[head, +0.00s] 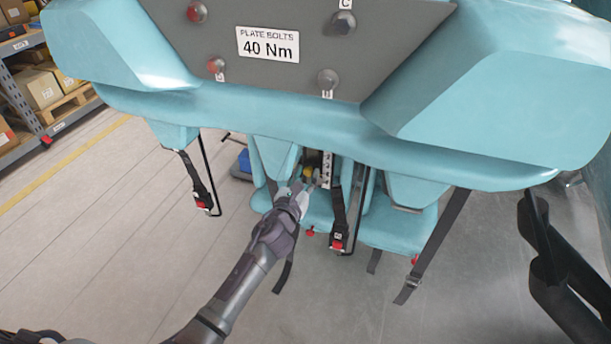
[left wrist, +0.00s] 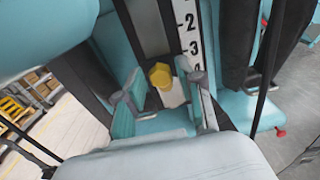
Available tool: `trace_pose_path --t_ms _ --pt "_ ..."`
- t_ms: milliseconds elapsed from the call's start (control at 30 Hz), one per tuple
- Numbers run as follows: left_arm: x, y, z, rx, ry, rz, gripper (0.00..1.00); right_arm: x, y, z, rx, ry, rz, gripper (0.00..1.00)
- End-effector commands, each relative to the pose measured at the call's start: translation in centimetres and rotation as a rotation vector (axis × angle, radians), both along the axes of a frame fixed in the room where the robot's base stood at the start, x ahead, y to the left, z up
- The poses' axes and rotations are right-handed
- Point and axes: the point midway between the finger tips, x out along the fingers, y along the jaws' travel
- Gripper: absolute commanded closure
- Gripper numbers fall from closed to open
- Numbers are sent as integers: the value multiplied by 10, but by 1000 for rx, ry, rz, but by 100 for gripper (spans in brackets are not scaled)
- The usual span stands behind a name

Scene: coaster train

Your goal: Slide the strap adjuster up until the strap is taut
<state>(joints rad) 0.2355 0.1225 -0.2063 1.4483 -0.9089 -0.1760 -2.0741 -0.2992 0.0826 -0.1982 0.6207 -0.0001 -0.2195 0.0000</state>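The yellow strap adjuster (left wrist: 160,76) sits low on a dark grey strap (left wrist: 148,27) in the left wrist view, beside a white scale (left wrist: 191,35) with the numbers 2 and 3 readable. A pale plate shows just below the yellow part. In the head view the adjuster (head: 307,172) is small and partly covered by my left gripper (head: 303,184). In the left wrist view my left gripper (left wrist: 164,98) has its fingers apart, one on each side of the adjuster, with small gaps visible. Whether either finger touches it is unclear. My right gripper is not in view.
A teal seat back with a grey plate labelled "PLATE BOLTS 40 Nm" (head: 267,45) fills the top of the head view. Black straps with red-buttoned buckles (head: 338,243) hang near my left gripper. Shelves with boxes (head: 38,90) stand at left; the floor there is clear.

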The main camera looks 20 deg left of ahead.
Motion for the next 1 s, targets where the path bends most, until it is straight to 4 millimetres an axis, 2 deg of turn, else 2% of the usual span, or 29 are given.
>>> trace_pose_path --t_ms 33,167,200,367,600,900,933,1000 --pt "0 0 0 0 0 0 76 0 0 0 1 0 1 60" --pt "0 0 0 0 0 0 98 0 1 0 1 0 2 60" --pt "0 0 0 0 0 0 100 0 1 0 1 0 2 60" --pt "0 0 3 0 0 0 100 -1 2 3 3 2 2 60" --pt "0 0 34 2 -3 -1 100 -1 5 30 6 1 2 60" --pt "0 0 32 0 -3 0 100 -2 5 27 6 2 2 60" --pt "0 0 32 0 -3 0 69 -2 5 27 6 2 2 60" --pt "0 0 31 0 -2 0 57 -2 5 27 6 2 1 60"
